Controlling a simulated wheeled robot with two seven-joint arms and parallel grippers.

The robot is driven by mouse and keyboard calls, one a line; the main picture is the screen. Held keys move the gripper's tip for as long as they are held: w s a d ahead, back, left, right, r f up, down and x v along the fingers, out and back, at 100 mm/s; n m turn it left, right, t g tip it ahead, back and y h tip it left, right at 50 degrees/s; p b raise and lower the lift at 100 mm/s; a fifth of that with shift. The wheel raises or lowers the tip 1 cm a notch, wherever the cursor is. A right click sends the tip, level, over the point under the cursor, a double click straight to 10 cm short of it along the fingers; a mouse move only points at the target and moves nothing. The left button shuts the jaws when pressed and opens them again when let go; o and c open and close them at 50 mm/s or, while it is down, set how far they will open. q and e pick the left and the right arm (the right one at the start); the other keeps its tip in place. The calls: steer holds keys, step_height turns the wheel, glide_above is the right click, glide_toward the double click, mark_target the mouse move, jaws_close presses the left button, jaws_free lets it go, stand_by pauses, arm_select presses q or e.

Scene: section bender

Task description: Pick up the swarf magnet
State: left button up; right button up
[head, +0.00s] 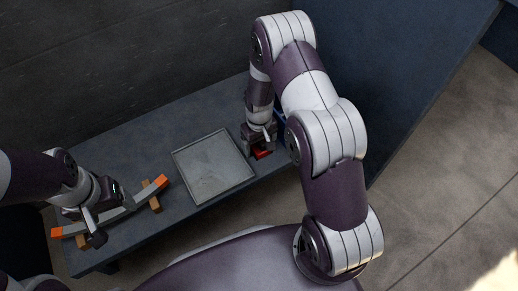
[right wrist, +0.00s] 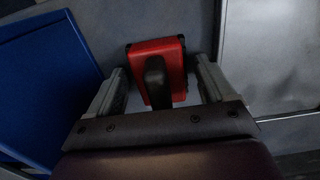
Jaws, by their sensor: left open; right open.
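The swarf magnet appears to be the red block with a black handle (right wrist: 172,58), seen between the fingers in the right wrist view. In the head view its red body (head: 263,154) shows at the right end of the bench, partly hidden by my right gripper. My right gripper (head: 262,138) is open and points down over it; in the right wrist view its two fingers (right wrist: 158,88) stand on either side of the block, with gaps. My left gripper (head: 92,226) is open at the left end of the bench, over a curved grey bar with orange ends (head: 158,183).
A square grey tray (head: 213,167) lies mid-bench, left of the red block. Wooden supports (head: 153,194) sit under the curved bar. A dark blue panel (head: 400,70) stands right of the bench (head: 130,135). A blue surface (right wrist: 45,85) lies left in the right wrist view.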

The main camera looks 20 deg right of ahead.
steer(key=shift+r, duration=0.2)
steer(key=c, duration=1.4)
step_height(320, 180, up, 10)
steer(key=p, duration=0.6)
steer(key=shift+f, duration=0.2)
steer(key=shift+r, duration=0.2)
